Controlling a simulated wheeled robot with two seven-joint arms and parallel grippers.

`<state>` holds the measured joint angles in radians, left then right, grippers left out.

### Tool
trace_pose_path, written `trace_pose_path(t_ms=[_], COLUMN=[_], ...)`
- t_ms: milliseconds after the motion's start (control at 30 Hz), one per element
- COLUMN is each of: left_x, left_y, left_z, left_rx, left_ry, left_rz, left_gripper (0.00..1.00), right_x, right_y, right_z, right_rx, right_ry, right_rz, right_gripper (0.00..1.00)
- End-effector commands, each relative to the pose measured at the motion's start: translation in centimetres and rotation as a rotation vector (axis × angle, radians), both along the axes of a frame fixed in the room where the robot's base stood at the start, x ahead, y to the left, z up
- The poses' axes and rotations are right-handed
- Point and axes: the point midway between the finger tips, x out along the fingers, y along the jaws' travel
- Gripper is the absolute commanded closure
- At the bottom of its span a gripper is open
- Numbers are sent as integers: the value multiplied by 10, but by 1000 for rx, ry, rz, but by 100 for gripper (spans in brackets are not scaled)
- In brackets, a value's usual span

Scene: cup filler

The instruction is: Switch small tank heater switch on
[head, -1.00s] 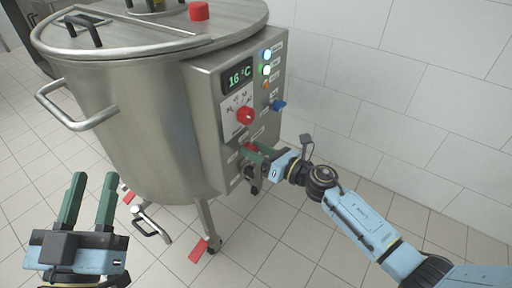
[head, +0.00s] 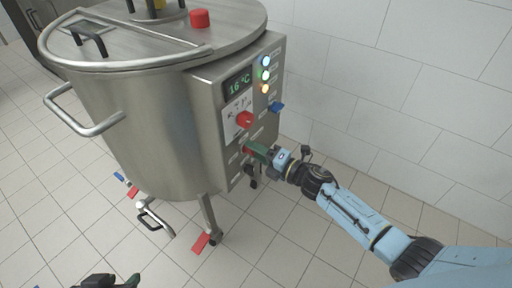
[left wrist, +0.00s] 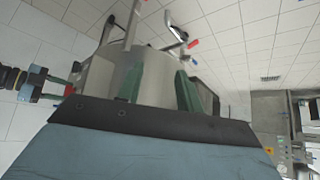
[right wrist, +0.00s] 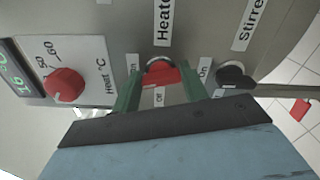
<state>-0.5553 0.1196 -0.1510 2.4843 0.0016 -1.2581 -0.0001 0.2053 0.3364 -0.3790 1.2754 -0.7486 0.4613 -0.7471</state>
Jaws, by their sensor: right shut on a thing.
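The small tank (head: 135,115) is a steel vessel with a control box on its right side. The red heater switch (right wrist: 163,73) sits under the "Heater" label in the right wrist view, with On and Off marks around it. My right gripper (head: 249,150) is at the lower part of the box, its green fingers on both sides of the switch and shut on it. In the head view the fingers mostly hide the switch. My left gripper (left wrist: 157,85) is open and empty; only its tip shows at the bottom of the head view.
The display (head: 238,84) reads 16 °C above a red temperature knob (head: 244,119). A black stirrer switch (right wrist: 234,75) is close to the right finger. Three lamps are lit, the lowest orange (head: 265,88). A tiled wall stands at right.

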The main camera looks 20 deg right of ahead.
Motion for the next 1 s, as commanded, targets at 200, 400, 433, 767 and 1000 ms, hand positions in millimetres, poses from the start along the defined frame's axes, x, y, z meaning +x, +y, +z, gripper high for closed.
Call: trace_pose_path(t_ms=[200,400,433,767,1000], left_x=[-33,-53,-56,-60,-60], left_y=[13,21,21,24,24], left_z=[-13,-19,-20,-24,-24], left_rx=[44,69,70,79,79], left_ry=[192,304,315,347,346], left_rz=[19,31,32,35,35], left_gripper=[64,64,64,64,64], right_x=[0,0,0,0,0], right_y=[0,0,0,0,0], right_z=[0,0,-1,-2,-2], right_rx=[118,188,195,231,233], right_ry=[93,147,153,180,181], right_rz=[1,1,1,0,0], right_gripper=[79,79,79,79,79])
